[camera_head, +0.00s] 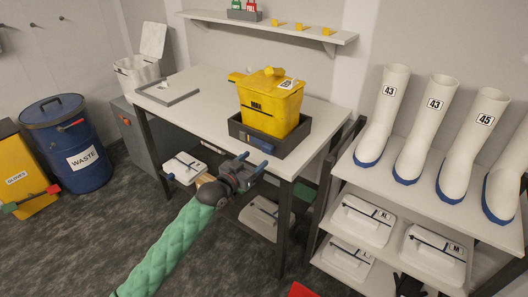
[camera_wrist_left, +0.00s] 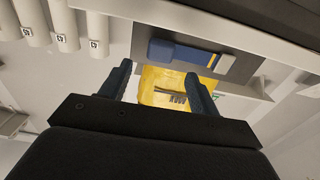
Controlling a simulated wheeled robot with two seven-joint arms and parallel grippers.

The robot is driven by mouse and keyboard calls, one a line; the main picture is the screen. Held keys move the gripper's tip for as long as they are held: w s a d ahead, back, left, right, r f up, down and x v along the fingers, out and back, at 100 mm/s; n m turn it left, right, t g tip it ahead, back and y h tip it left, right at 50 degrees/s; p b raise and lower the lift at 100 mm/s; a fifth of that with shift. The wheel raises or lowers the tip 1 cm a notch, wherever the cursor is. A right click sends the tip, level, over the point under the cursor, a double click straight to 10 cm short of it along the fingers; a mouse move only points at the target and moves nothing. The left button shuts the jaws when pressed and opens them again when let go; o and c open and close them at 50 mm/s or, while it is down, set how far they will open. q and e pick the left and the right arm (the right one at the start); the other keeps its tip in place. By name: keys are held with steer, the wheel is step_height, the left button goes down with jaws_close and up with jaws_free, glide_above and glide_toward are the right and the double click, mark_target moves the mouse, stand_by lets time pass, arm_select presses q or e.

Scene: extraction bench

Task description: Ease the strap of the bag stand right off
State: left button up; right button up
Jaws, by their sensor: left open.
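A yellow container marked MAX (camera_head: 270,101) stands upright in a dark grey holder (camera_head: 292,143) near the front edge of the bench; this looks like the bag stand. A blue piece (camera_head: 258,143) lies across the holder's front and may be the strap. In the left wrist view the blue piece (camera_wrist_left: 175,52) shows above the finger gap, with the yellow container (camera_wrist_left: 162,84) behind. My left gripper (camera_head: 250,164) is open and empty, just in front of and below the holder, apart from the blue piece. My right gripper is out of view.
The white bench (camera_head: 206,98) carries a grey frame (camera_head: 167,90) at left. A shoe rack (camera_head: 355,170) with white boots stands at right. A blue waste drum (camera_head: 70,140) stands at left. Boxes lie below the bench. Open floor lies in front.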

mark_target(263, 149)
arm_select(q)
steer(key=p+x, duration=0.1)
steer(key=x, duration=0.4)
steer(key=shift+x, duration=0.8)
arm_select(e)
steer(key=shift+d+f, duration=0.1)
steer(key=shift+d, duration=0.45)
arm_select(q)
jaws_close()
steer(key=shift+w+a+f, duration=0.15)
steer(key=shift+w+a, duration=0.2)
steer(key=shift+a, duration=0.2)
steer(key=shift+w+a+b, duration=0.4)
steer(key=shift+w+a, duration=0.2)
steer(key=shift+a, duration=0.2)
steer(key=shift+w+a, duration=0.1)
steer(key=shift+a, duration=0.05)
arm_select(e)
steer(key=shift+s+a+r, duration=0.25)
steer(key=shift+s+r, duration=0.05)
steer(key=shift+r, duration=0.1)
